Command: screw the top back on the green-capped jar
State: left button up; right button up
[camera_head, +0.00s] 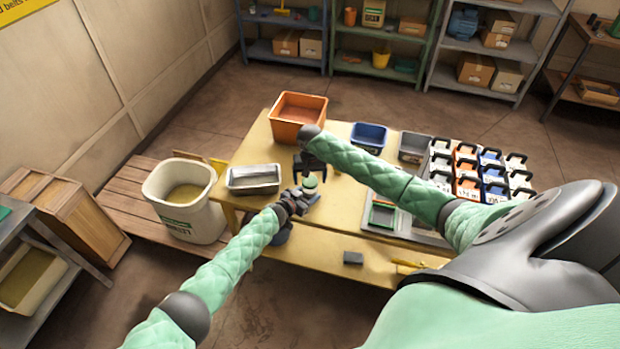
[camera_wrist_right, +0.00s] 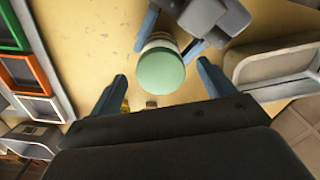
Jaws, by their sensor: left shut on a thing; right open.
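The jar with its green cap (camera_head: 310,182) stands on the yellow table (camera_head: 345,205) near its left end. In the right wrist view the round green cap (camera_wrist_right: 161,70) is on top of the jar, with a little of the pale jar body showing behind it. My left gripper (camera_head: 302,196) is shut on the jar from the side, and its fingers also show in the right wrist view (camera_wrist_right: 172,30). My right gripper (camera_head: 311,167) is open above the jar, and its two fingers (camera_wrist_right: 161,88) stand on either side of the cap, apart from it. I cannot tell whether the cap is fully seated.
A metal tray (camera_head: 254,190) stands left of the jar and an orange bin (camera_head: 297,108) behind it. A blue bin (camera_head: 369,132) and a grey bin (camera_head: 413,143) are farther right, near several black-handled cases (camera_head: 467,187). A white bucket (camera_head: 182,222) stands left of the table.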

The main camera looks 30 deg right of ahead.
jog(key=n, duration=1)
jog(key=shift+s+a+f+n, duration=0.1)
jog(key=shift+n, duration=2)
jog(key=shift+w, duration=0.2)
jog(key=c, duration=0.9)
